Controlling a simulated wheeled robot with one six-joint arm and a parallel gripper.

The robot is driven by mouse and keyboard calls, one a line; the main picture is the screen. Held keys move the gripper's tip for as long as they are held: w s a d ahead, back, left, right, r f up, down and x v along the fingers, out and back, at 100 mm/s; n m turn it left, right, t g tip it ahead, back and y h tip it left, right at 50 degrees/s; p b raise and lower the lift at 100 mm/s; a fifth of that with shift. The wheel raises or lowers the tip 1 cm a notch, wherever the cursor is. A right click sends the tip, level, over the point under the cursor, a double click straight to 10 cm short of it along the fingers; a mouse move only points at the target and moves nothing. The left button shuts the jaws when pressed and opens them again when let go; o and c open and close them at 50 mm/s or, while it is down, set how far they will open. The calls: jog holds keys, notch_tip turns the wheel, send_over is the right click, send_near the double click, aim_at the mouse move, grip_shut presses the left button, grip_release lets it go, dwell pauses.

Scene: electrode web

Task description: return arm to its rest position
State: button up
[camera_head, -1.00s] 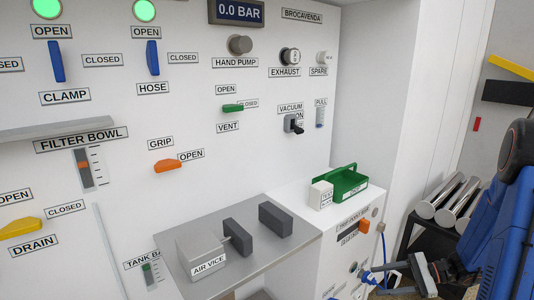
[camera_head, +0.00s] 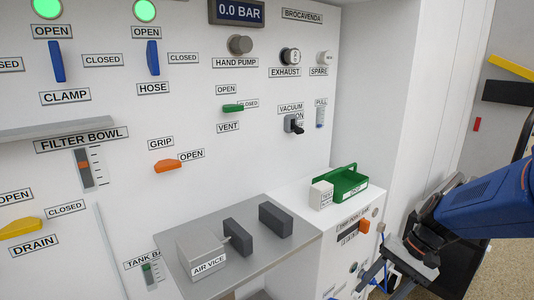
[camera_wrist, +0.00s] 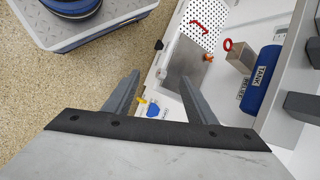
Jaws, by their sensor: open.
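My gripper (camera_wrist: 160,82) is open and empty in the wrist view, its two grey fingers spread apart. Below and between them are the edge of a white bench and a patch of floor. In the head view my blue arm (camera_head: 487,205) reaches in from the right edge, and my gripper (camera_head: 378,275) hangs at the lower right, beside the white cabinet with the green tray. Its fingertips are partly hard to make out there.
The green tray (camera_head: 351,186) stands on the white cabinet, close to my arm. The air vice (camera_head: 203,255) and its dark jaws sit on the grey shelf. The wrist view shows a blue tank (camera_wrist: 264,80), a metal plate (camera_wrist: 187,70) and open speckled floor (camera_wrist: 50,90).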

jog(key=s+r+n+t+h, duration=0.5)
jog(key=s+r, duration=0.3)
jog(key=s, duration=0.3)
jog(key=shift+d+n+h, duration=0.4)
jog(key=shift+d+n, duration=0.05)
jog(key=shift+n, duration=0.25)
jog(key=shift+w, duration=0.1)
jog(key=shift+c, duration=0.4)
